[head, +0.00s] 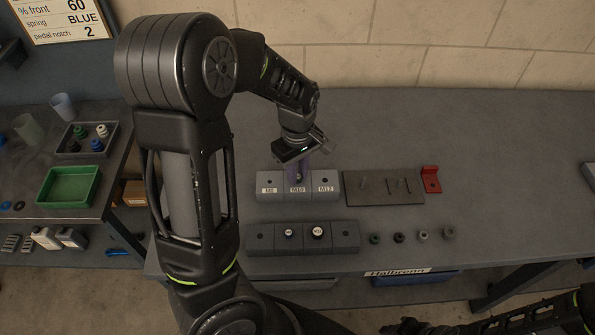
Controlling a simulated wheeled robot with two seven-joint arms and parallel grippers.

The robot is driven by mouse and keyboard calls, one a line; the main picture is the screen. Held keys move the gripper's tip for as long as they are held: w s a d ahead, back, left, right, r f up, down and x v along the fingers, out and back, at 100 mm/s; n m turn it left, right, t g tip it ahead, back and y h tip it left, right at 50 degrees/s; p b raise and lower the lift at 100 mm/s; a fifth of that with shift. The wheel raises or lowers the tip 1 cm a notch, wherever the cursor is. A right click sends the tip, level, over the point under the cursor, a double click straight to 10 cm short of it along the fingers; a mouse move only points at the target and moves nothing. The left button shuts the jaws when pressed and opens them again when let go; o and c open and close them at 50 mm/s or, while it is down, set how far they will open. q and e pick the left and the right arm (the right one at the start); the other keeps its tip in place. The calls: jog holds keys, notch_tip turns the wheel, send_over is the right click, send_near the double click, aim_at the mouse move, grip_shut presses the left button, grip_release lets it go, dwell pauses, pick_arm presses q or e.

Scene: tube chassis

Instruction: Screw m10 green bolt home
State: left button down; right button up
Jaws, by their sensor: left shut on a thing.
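My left gripper (300,165) points down over the middle block (297,192), which is labelled M10. It is shut on a small upright thing at the top of that block, most likely the bolt. My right gripper (415,327) is low at the bottom edge, dark and partly cut off.
A dark plate (384,187) with thin pins and a red bracket (431,180) lie to the right. A front row of grey blocks (260,240) and several small round parts (398,238) stand nearer. A green tray (70,186) is on the left table.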

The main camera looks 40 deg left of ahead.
pick_arm(q)
jog(key=m, duration=0.3)
jog(key=shift+f+b, duration=0.15)
jog(key=shift+b, duration=0.15)
jog(key=shift+m, duration=0.7)
jog(key=m+b, duration=0.1)
jog(key=m, duration=0.2)
jog(key=shift+m, duration=1.1)
